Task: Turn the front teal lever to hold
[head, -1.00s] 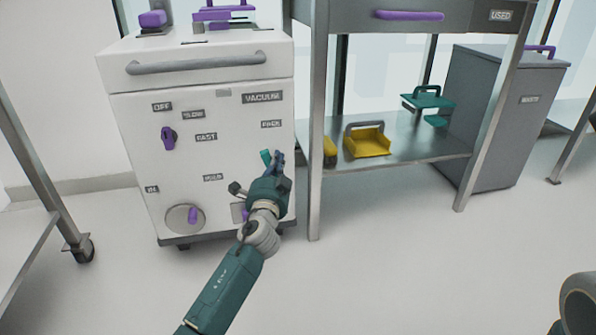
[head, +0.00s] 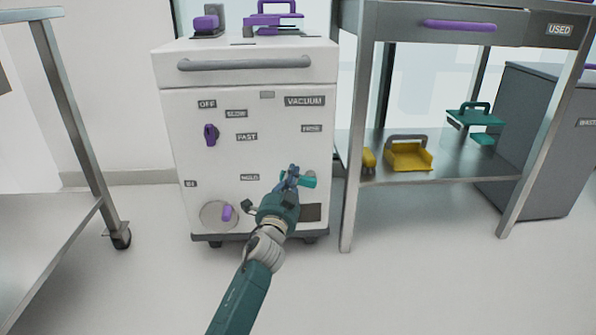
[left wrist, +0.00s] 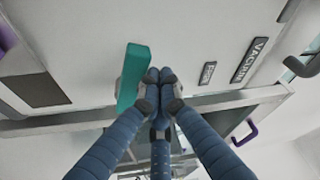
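The teal lever (head: 308,181) is on the lower right of the white cabinet's front, below the FREE label (head: 312,128) and right of the HOLD label (head: 249,177). In the head view it points roughly right, with part hidden behind my left gripper (head: 290,178). In the left wrist view the lever (left wrist: 132,75) is a teal bar just left of my fingertips (left wrist: 160,76). The blue fingers are closed together with nothing visible between them; the lever lies beside them, and I cannot tell whether they touch it. My right gripper is not in view.
The white cabinet (head: 245,105) also bears a purple knob (head: 210,134) and a purple lever (head: 227,212) on a round disc. A metal table (head: 345,200) with yellow items (head: 408,155) on its shelf stands close on the right. Another cart (head: 85,150) stands left. The floor in front is clear.

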